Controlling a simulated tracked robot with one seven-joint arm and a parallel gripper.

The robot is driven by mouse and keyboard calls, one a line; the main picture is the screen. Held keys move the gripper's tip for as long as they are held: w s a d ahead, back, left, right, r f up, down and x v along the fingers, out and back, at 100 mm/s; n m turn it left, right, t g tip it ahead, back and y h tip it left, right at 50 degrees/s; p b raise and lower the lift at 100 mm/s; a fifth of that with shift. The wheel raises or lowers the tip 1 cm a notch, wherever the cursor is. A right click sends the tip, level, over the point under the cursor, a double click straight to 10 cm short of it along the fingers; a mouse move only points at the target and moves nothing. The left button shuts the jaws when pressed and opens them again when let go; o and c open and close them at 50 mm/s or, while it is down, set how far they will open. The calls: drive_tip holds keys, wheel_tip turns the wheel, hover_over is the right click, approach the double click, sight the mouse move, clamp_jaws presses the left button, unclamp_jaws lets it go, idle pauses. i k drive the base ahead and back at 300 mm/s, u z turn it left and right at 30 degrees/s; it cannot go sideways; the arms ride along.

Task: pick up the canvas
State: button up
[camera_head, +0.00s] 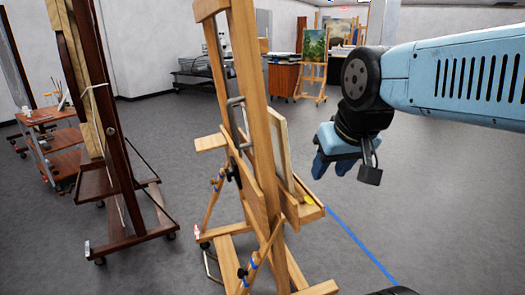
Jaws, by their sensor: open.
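A pale canvas (281,148) stands upright on the ledge of the light wooden easel (254,100) in the middle. I see it almost edge-on, so its front face is hidden. The gap between the fingers is mostly hidden by the gripper body.
A small yellow item (308,199) lies on the easel ledge. A dark wooden easel (122,130) and a reddish trolley (50,140) stand at left. A green painting (314,46) rests on an easel at the back. Grey floor (440,200) is free at right.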

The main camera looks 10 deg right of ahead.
sight(278, 124)
drive_tip(key=u, duration=0.1)
drive_tip(key=i, duration=0.8)
drive_tip(key=z, duration=0.8)
drive_tip(key=k, duration=1.2)
drive_tip(key=u, duration=0.35)
